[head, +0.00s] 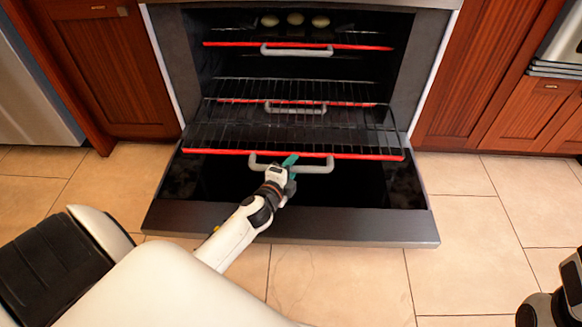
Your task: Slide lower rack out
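The lower rack (215,135) is a dark wire shelf with a red front bar and a grey handle (318,169). It extends forward over the lowered oven door, further out than the racks above.
The oven door (330,228) lies open in front. Wooden cabinets (105,65) flank the oven. The tiled floor (480,215) at right is clear.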

